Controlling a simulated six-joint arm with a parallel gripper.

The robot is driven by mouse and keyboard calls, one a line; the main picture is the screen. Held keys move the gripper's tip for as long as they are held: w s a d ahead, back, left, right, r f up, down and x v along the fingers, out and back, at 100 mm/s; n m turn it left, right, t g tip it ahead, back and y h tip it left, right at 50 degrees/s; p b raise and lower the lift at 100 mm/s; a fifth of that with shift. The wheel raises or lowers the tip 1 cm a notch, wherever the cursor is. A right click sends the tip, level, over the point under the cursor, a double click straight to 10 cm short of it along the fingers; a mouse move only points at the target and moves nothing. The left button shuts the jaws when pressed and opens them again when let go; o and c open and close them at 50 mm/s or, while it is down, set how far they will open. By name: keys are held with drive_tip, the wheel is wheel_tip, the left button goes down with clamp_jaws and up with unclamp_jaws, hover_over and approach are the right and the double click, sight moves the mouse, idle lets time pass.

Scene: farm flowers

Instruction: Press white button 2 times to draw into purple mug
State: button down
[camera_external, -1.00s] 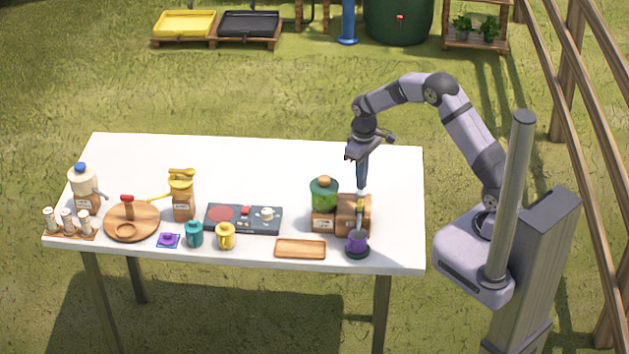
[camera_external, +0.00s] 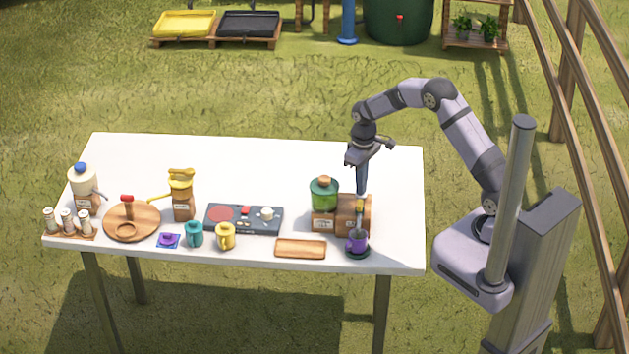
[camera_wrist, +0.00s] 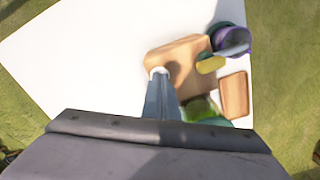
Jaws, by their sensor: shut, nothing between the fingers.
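The purple mug (camera_external: 356,245) stands on a dark round base at the front of the wooden dispenser (camera_external: 345,216), under its yellow spout (camera_external: 359,206). It also shows in the wrist view (camera_wrist: 232,38), at the upper right. My gripper (camera_external: 361,191) is shut and empty, pointing straight down over the dispenser's right part. In the wrist view the fingertips (camera_wrist: 159,73) meet a small pale round piece on the dispenser top, seemingly the white button, mostly hidden. I cannot tell whether it is pressed down.
A green jar (camera_external: 324,194) stands on the dispenser's left part, close to my gripper. A wooden tray (camera_external: 300,249) lies left of the mug. A dark control panel (camera_external: 243,220), a yellow mug (camera_external: 225,237) and a teal mug (camera_external: 194,235) stand farther left. The table's back is clear.

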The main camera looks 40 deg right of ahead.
drive_tip(key=shift+r, duration=0.1)
idle(0.3)
drive_tip(key=shift+r+p, duration=0.85)
drive_tip(key=shift+r, duration=0.05)
drive_tip(key=shift+f, duration=0.2)
idle(2.2)
drive_tip(key=shift+f+b, duration=0.6)
drive_tip(key=shift+f, duration=0.25)
drive_tip(key=shift+r, duration=0.1)
drive_tip(key=shift+r+p, duration=0.85)
drive_tip(key=shift+r, duration=0.1)
drive_tip(key=shift+r, duration=0.1)
idle(2.1)
